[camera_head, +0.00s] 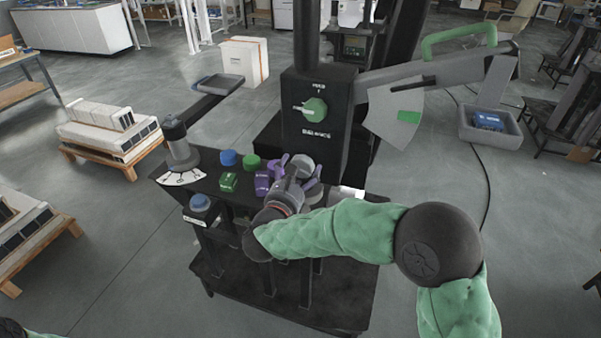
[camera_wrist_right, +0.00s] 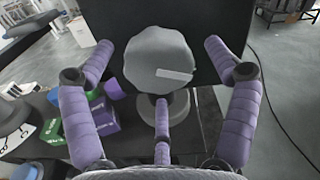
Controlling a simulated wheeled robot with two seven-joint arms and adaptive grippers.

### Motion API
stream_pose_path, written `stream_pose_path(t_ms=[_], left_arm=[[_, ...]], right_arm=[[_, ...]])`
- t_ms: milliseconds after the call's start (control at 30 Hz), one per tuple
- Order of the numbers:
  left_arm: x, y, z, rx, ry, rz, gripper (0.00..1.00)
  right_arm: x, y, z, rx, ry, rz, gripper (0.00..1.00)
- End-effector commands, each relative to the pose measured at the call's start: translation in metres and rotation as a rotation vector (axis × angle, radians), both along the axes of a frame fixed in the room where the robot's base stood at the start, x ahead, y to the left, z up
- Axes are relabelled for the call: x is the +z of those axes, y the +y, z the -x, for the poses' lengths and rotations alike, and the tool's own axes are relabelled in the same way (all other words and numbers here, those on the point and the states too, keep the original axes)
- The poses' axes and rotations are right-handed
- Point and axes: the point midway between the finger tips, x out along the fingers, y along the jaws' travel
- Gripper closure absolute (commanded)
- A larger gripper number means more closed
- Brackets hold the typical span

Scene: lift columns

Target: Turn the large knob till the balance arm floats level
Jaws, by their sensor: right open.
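A grey lobed knob (camera_wrist_right: 158,58) with a white pointer bar fills the middle of the right wrist view; in the head view it (camera_head: 303,161) sits low before the black column. My right gripper (camera_head: 296,174) is open, its purple fingers spread to either side of this knob with visible gaps. A green knob (camera_head: 314,110) with a pale pointer is on the column's face above the word BALANCE. The balance arm (camera_head: 440,70) extends right from the column and slopes up to the right. A pale sector plate (camera_head: 391,112) with a green mark hangs below it. My left gripper is out of view.
The black bench (camera_head: 222,165) holds blue, green and purple pieces left of my right gripper, plus a grey post on a white dial (camera_head: 185,178). A grey tray (camera_head: 219,84) extends left. A grey bin (camera_head: 490,134) with a blue item stands right. Pallets stand left.

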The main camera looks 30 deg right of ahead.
Motion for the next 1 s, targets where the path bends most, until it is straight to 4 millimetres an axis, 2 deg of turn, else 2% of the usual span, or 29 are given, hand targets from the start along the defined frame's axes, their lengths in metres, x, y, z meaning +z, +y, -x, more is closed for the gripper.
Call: stream_pose_path(t_ms=[400, 467, 600, 1000], left_arm=[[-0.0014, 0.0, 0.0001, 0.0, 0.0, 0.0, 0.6], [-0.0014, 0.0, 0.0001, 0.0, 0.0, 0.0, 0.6], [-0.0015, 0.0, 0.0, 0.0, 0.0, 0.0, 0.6], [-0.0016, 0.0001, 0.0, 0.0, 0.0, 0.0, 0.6]], right_arm=[[0.0001, -0.0067, -0.0057, 0.001, 0.001, 0.0, 0.13], [0.0001, -0.0066, -0.0057, 0.001, 0.001, 0.0, 0.27], [-0.0001, -0.0066, -0.0056, 0.0, 0.001, 0.001, 0.66], [-0.0019, -0.0068, -0.0049, -0.002, 0.008, 0.002, 0.68]])
